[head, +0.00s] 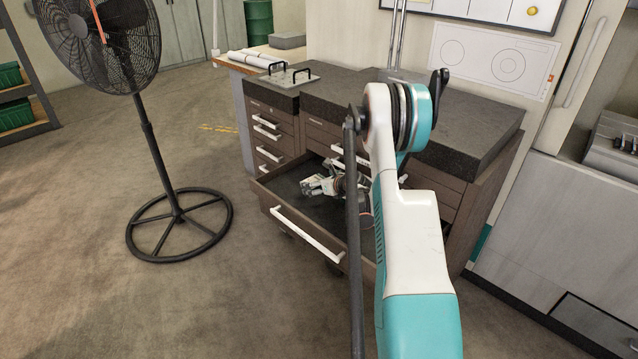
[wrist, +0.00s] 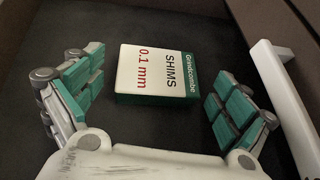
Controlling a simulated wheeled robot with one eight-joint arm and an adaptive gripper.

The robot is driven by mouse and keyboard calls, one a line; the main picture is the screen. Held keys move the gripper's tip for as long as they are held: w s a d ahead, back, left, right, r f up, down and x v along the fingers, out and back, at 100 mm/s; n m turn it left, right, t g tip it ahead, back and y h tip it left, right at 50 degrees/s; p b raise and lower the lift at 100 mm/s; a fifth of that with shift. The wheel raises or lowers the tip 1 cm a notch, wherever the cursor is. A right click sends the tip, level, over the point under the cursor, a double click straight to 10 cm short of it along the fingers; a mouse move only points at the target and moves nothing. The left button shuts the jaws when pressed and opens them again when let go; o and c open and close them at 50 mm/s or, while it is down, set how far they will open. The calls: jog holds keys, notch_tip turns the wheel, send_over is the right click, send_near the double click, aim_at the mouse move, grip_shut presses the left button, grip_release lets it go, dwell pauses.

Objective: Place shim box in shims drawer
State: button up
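The shim box (wrist: 157,73) is a small white and green box marked "SHIMS 0.1 mm". In the wrist view it lies flat on the dark floor of the open drawer (head: 301,231). My gripper (wrist: 155,95) is open, with one green-padded finger on each side of the box and gaps between pads and box. In the head view my gripper (head: 322,184) is low inside the drawer, and my arm hides the drawer's right part. The box cannot be made out in the head view.
The drawer belongs to a brown cabinet (head: 275,128) with a dark stone top (head: 345,95). A black pedestal fan (head: 160,150) stands on the left. The floor between fan and drawer is clear.

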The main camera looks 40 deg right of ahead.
jog(key=shift+r, duration=0.1)
jog(key=p+v, duration=0.3)
jog(key=v, duration=0.9)
jog(key=shift+p, duration=0.3)
dwell(0.8)
